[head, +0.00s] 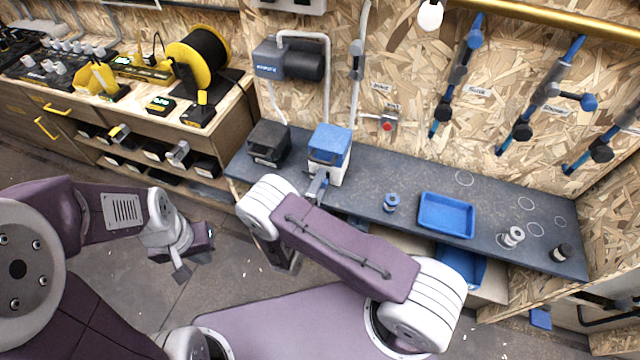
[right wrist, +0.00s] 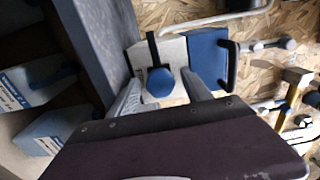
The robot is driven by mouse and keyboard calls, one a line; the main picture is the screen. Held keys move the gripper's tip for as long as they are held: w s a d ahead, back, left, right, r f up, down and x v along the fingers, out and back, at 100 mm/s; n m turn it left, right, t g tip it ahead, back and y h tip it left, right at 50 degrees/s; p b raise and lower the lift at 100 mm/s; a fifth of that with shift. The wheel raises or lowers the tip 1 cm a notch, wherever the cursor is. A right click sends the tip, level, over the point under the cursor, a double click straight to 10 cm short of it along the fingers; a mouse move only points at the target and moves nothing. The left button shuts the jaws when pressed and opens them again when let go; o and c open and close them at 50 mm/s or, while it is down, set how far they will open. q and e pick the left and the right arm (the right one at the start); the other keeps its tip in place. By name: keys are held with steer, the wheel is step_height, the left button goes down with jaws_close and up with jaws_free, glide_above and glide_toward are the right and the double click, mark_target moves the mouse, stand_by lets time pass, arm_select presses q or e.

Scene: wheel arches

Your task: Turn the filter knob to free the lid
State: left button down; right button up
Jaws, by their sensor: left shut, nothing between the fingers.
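The filter box with its white body and blue lid (head: 331,142) stands on the dark bench in the head view. In the right wrist view the blue lid (right wrist: 208,55) and a round blue knob (right wrist: 160,82) with a dark bar show in front of the pale body. My right gripper (head: 319,186) is at the front of the box. In the right wrist view its open fingers (right wrist: 160,92) stand either side of the knob, with gaps visible; contact cannot be made out. My left gripper (head: 196,254) is shut and empty, low over the floor, away from the bench.
A black box (head: 268,144) stands left of the filter box. Right of it on the bench are a blue-and-grey cylinder (head: 391,203), a blue tray (head: 446,216), a white spool (head: 512,237) and a dark cap (head: 562,252).

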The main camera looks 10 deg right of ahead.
steer(key=shift+a, duration=0.1)
steer(key=v, duration=0.9)
stand_by(0.4)
